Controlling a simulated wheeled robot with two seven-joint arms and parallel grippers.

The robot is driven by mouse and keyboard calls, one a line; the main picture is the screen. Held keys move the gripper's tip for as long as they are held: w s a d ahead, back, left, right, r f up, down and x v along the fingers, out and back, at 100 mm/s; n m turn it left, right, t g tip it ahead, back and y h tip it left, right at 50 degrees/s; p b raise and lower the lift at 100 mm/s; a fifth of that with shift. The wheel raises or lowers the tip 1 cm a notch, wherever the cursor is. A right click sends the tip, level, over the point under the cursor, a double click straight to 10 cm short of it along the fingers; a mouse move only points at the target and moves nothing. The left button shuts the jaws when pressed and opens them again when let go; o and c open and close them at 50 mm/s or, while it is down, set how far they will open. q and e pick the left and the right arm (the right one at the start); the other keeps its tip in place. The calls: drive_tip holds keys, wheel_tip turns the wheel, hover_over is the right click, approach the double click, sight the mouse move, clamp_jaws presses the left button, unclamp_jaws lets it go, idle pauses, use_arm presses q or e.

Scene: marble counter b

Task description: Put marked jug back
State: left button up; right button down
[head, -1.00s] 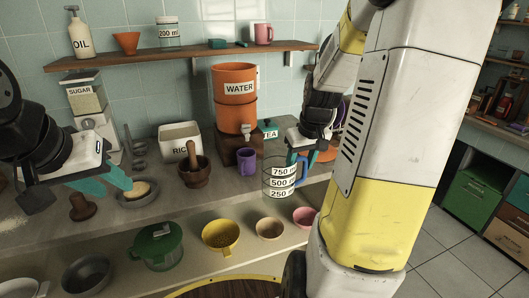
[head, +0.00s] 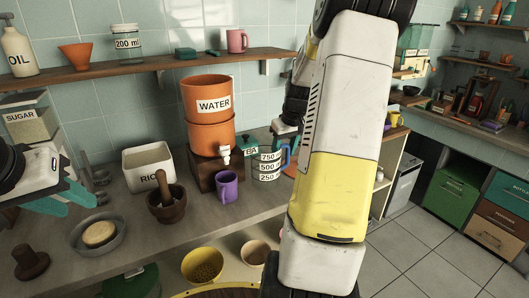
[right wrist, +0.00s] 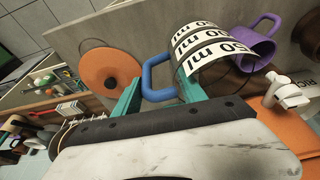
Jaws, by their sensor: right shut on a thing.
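The marked jug (head: 268,167) is clear with white 750, 500 and 250 labels and a blue handle. It is upright at the back of the counter, right of the purple mug and in front of the tea tin; I cannot tell whether its base touches the counter. In the right wrist view the blue handle (right wrist: 158,80) lies between the teal fingers of my right gripper (right wrist: 160,95), which is shut on it. My right arm hides much of that gripper in the head view. My left gripper (head: 68,196) is open and empty at the left, above the counter.
The orange water dispenser (head: 208,105) stands on a wooden block just left of the jug. The purple mug (head: 226,187), mortar (head: 166,205), rice box (head: 146,168) and teal-lidded tea tin (head: 248,146) are nearby. An orange round lid-like thing (right wrist: 108,68) lies beside the handle.

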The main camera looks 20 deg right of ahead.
drive_tip(key=shift+w+d+f, duration=0.7)
drive_tip(key=shift+w+f, duration=0.05)
drive_tip(key=shift+f, duration=0.25)
drive_tip(key=shift+w+d+f, duration=0.7)
drive_tip(key=shift+w+f, duration=0.05)
drive_tip(key=shift+f, duration=0.2)
drive_tip(key=c, duration=0.6)
unclamp_jaws()
drive_tip(key=shift+f, duration=0.15)
drive_tip(key=shift+c, duration=0.2)
